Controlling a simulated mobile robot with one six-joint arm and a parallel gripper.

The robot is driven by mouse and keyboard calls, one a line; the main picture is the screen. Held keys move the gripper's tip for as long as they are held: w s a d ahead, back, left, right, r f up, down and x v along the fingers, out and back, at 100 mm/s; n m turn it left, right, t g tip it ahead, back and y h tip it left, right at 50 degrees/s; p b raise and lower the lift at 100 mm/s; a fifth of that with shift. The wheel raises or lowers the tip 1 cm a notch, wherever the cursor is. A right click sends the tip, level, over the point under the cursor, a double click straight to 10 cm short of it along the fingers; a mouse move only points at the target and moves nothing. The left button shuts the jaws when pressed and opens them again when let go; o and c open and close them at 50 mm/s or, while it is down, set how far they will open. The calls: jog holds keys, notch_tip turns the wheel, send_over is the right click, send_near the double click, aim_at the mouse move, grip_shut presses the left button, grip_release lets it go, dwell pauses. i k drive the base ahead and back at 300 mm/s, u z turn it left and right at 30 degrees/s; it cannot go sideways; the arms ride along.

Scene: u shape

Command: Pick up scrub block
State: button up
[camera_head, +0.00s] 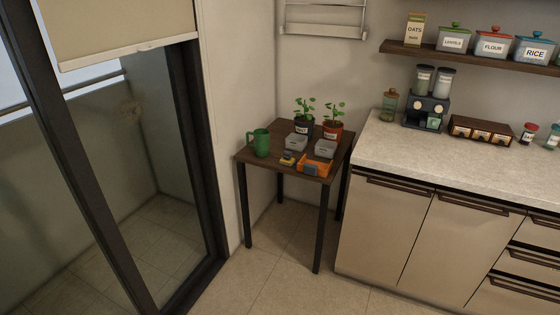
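A small wooden table (247,156) with dark legs stands in the corner, left of the counter. A small yellow and dark block (288,159) lies near its front edge; it may be the scrub block, but it is too small to be sure. It lies between a green mug (261,141) on the left and an orange box-like item (317,165) on the right. My gripper is not in view.
Two grey containers (296,141) (325,150) and two potted plants (303,122) (333,128) stand behind the block. The counter (420,156) is close on the right, and a glass door (155,150) is on the left. The floor (285,270) in front is clear.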

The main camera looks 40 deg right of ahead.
aim_at(287, 160)
jog(key=z, duration=0.7)
jog(key=k, duration=0.15)
jog(key=u, duration=2.3)
jog(key=k, duration=0.15)
jog(key=u, duration=2.1)
jog(key=k, duration=1.1)
